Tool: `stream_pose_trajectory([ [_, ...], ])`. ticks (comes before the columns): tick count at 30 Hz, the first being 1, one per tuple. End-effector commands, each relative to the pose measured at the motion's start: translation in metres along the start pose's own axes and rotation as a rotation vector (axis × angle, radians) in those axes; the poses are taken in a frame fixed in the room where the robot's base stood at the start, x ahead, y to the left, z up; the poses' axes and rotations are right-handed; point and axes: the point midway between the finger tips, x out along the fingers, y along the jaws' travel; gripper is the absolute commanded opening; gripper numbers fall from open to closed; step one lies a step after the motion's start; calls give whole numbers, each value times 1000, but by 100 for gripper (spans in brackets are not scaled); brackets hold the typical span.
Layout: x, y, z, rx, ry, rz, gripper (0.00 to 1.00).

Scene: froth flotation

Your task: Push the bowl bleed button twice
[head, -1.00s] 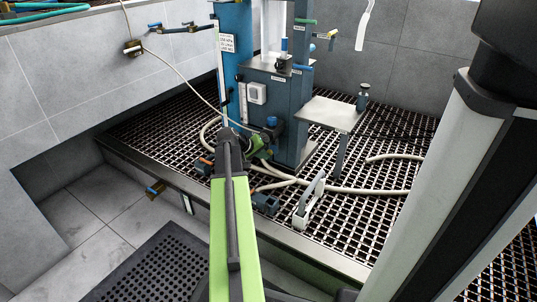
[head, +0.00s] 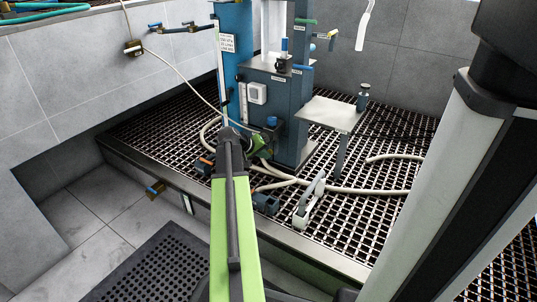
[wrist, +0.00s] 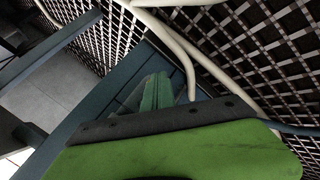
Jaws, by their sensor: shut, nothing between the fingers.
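A small dark fitting with a blue cap (head: 271,122) sits low on the front of the blue-grey machine cabinet (head: 293,125). I cannot make out the bowl bleed button itself in either view. My gripper (head: 262,140) is at the cabinet's lower front, just below and left of this fitting. It is shut and empty, partly hidden behind my arm. In the wrist view, the green and dark gripper (wrist: 165,120) fills the lower part, close to dark blue machine panels (wrist: 120,85). I cannot tell whether it touches anything.
Pale hoses (head: 330,189) run over the metal grating (head: 375,214). A white-handled clamp-like device (head: 309,200) and a blue-grey block (head: 266,203) lie near the grating's front edge.

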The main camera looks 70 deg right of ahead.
Motion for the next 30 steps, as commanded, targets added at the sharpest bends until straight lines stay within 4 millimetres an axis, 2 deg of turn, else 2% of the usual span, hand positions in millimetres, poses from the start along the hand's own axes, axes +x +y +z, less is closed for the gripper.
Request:
stream_pose_trajectory([
  [7,-10,-7,8,-1,-1,1,0],
  [19,-12,-9,10,0,0,0,0],
  [30,-37,-26,28,-1,1,0,0],
])
